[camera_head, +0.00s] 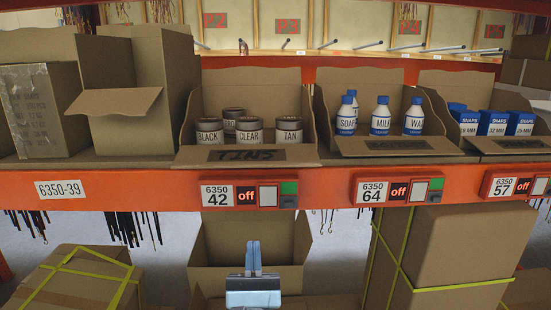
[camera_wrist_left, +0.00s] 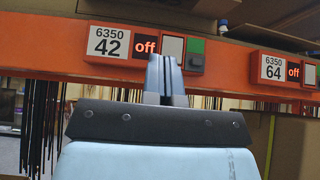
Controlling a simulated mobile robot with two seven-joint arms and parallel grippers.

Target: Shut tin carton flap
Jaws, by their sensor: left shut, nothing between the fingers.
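The tin carton (camera_head: 194,110) stands on the orange shelf above the label 6350 42. Its front flap (camera_head: 300,154), marked TINS, lies folded outward over the shelf edge. Several tins (camera_head: 249,131) stand inside, with BLACK, CLEAR and TAN readable. My left gripper (camera_head: 253,247) is below the shelf beam, in front of an open carton, apart from the flap. Its fingers are together and empty. My right gripper is out of view.
The orange beam (camera_head: 120,190) carries label boxes 42 (camera_head: 249,195), 64 (camera_head: 397,190) and 57. A bottle carton (camera_head: 400,146) stands right of the tins and an open tall carton (camera_head: 165,70) left. Below are an open carton (camera_head: 304,236) and strapped boxes (camera_head: 470,250).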

